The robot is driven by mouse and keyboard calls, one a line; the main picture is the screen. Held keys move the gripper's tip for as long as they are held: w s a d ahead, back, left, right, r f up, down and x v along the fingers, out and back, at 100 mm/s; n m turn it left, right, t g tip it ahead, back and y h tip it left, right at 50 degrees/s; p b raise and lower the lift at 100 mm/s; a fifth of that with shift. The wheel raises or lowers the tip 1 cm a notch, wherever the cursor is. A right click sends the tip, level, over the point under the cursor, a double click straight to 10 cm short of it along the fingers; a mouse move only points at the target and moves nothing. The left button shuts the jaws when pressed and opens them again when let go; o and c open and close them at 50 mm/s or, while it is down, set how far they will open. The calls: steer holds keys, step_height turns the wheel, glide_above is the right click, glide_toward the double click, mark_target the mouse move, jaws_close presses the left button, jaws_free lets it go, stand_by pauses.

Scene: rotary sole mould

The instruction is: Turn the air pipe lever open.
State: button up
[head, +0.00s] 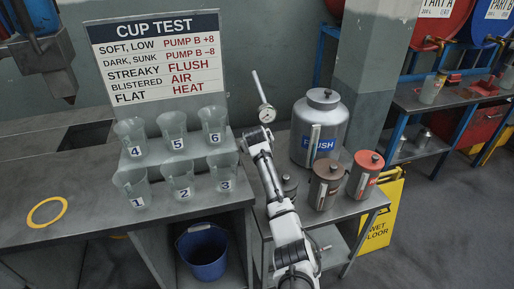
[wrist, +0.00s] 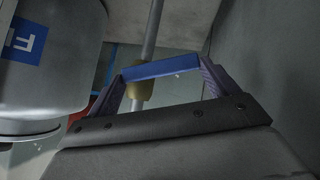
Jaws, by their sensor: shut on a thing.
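The air pipe (wrist: 152,35) runs upright in the wrist view, with a brass valve body (wrist: 140,90) on it. The blue lever (wrist: 160,69) lies crosswise in front of the pipe, just above the brass body. My gripper (wrist: 161,72) is shut on the blue lever, with one finger at each end of it. In the head view a round gauge (head: 267,113) sits on a pale pipe (head: 258,86) just above the end of my arm. The lever and my fingers are hidden there.
The steel FLUSH tank (head: 322,118) stands close to the right of my arm; it also shows at left in the wrist view (wrist: 48,80). Cans (head: 326,184) stand on the same bench. Numbered cups (head: 180,182) are on the left, under the CUP TEST sign (head: 155,60).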

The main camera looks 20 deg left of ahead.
steer(key=shift+f, duration=0.1)
stand_by(0.3)
steer(key=o, duration=1.2)
